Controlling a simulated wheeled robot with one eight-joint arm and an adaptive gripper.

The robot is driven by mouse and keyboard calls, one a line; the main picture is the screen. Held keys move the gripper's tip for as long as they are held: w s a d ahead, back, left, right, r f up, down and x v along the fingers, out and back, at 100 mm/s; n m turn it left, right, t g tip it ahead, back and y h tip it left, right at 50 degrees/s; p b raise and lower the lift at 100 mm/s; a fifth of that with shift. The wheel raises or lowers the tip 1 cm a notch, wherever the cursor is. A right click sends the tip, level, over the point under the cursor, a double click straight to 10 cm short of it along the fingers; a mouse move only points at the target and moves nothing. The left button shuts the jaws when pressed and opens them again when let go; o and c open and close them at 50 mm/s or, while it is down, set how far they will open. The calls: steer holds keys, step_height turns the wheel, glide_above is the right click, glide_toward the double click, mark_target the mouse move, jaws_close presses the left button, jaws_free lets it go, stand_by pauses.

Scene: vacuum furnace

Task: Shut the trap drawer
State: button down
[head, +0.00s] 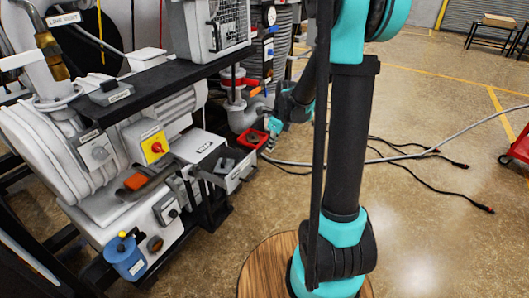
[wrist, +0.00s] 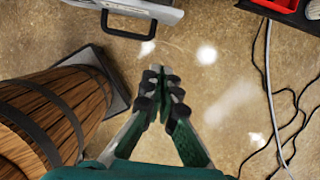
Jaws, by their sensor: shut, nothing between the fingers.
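The trap drawer (head: 239,175) is a grey metal box at the right end of the pump frame in the head view. It juts out toward the open floor, pulled out, with a dark fitting inside. Its grey front with a handle and label (wrist: 150,8) shows at the top edge of the wrist view, cut off by the frame. My gripper (wrist: 161,78) is shut and empty. It hangs over bare floor, apart from the drawer front. In the head view, the teal end of my arm is right of the drawer, and my fingers are hard to make out.
A red tray (head: 252,138) lies just behind the drawer. A black shelf (head: 150,88) runs above the pump. A red-and-yellow switch (head: 155,147) and a blue canister (head: 125,258) are to the left. Cables (head: 425,155) lie on the floor at right. Floor before the drawer is clear.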

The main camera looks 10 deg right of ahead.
steer(key=w+a+f, duration=0.3)
steer(key=a+f, duration=0.2)
steer(key=f, duration=0.4)
steer(key=shift+w, duration=0.4)
steer(key=shift+w+a, duration=0.3)
steer(key=shift+a, duration=0.15)
steer(key=w+a, duration=0.6)
steer(key=a, duration=0.1)
steer(key=w+a, duration=0.2)
steer(key=a, duration=0.2)
steer(key=shift+w, duration=0.4)
steer(key=shift+a, duration=0.1)
